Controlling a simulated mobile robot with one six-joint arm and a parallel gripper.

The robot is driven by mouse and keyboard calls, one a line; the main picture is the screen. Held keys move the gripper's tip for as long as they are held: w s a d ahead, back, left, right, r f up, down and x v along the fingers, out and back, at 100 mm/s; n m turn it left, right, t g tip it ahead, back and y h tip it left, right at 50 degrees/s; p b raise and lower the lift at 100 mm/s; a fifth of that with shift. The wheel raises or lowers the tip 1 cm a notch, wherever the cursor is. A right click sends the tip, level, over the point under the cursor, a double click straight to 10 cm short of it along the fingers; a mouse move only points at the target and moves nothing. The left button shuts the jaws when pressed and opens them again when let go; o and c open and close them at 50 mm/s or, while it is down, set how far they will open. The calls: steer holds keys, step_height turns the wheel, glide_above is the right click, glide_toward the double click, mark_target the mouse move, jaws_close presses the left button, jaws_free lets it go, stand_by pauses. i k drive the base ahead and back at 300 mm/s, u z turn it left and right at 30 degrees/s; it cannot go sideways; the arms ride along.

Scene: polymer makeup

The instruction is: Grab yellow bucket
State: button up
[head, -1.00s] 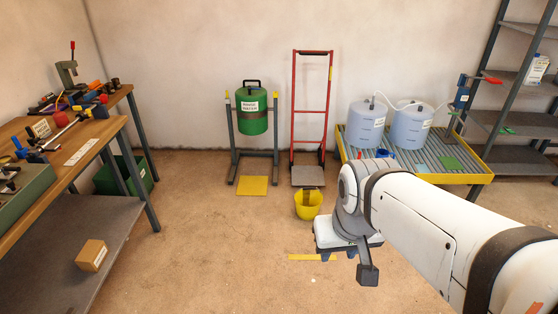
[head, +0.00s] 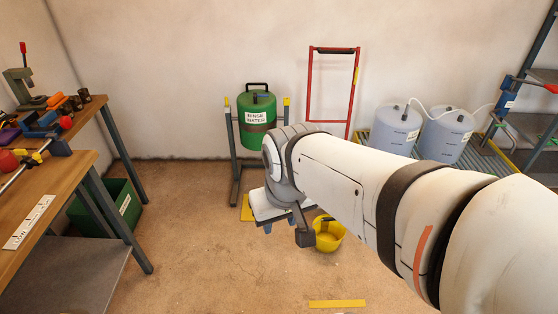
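The yellow bucket (head: 329,243) stands on the floor, right of the picture's middle, with a dark piece at its rim or inside it that I cannot make out. Its upper right part is close to or behind my arm in the picture. My gripper (head: 286,232) hangs down to the left of the bucket in the picture. Its dark fingers look spread apart, with nothing seen between them. I cannot tell its exact height or distance from the bucket.
A green rinse water drum (head: 257,118) hangs on a grey stand. A red hand truck (head: 309,90) leans at the wall. Two pale blue containers (head: 391,128) stand right. A workbench (head: 60,185) stands left.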

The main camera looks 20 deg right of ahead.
mark_target(330, 232)
steer(key=z, duration=0.55)
steer(key=i, duration=1.15)
steer(key=z, duration=0.95)
steer(key=i, duration=0.2)
steer(key=z, duration=0.3)
steer(key=k, duration=0.75)
steer(key=z, duration=0.2)
steer(key=i, duration=0.85)
steer(key=u, duration=0.1)
